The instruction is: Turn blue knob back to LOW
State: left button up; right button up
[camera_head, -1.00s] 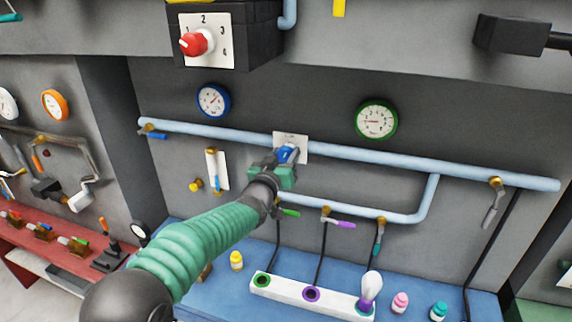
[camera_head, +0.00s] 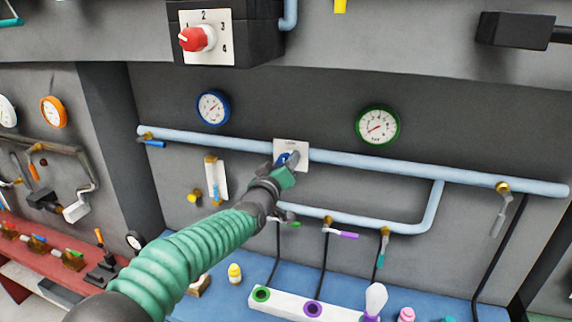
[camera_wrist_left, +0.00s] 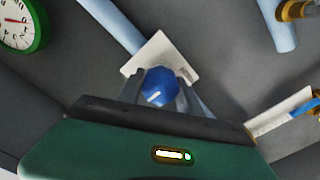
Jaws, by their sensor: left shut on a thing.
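The blue knob (camera_head: 284,159) sits on a white plate (camera_head: 291,146) on the grey wall, at the light blue pipe. My left gripper (camera_head: 285,166) is at the knob and covers part of it in the head view. In the left wrist view the knob (camera_wrist_left: 160,86) lies between the two fingers, with a white mark on its face, and the left gripper (camera_wrist_left: 160,95) is shut on it. The plate's lettering is too small to read surely. My right gripper is not in view.
A blue gauge (camera_head: 213,107) and a green gauge (camera_head: 377,125) hang above the pipe (camera_head: 420,171). A red knob (camera_head: 197,38) on a numbered panel is higher up. Below, a white holder (camera_head: 285,304) and small bottles stand on a blue bench (camera_head: 215,307).

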pick_arm(q)
jog(key=shift+d+f, duration=0.15)
jog(key=shift+f, duration=0.45)
jog(key=o, duration=1.4)
jog(key=shift+s+r, duration=0.1)
jog(key=shift+r, duration=0.25)
jog(key=b+v, duration=0.4)
jog(key=v, duration=1.3)
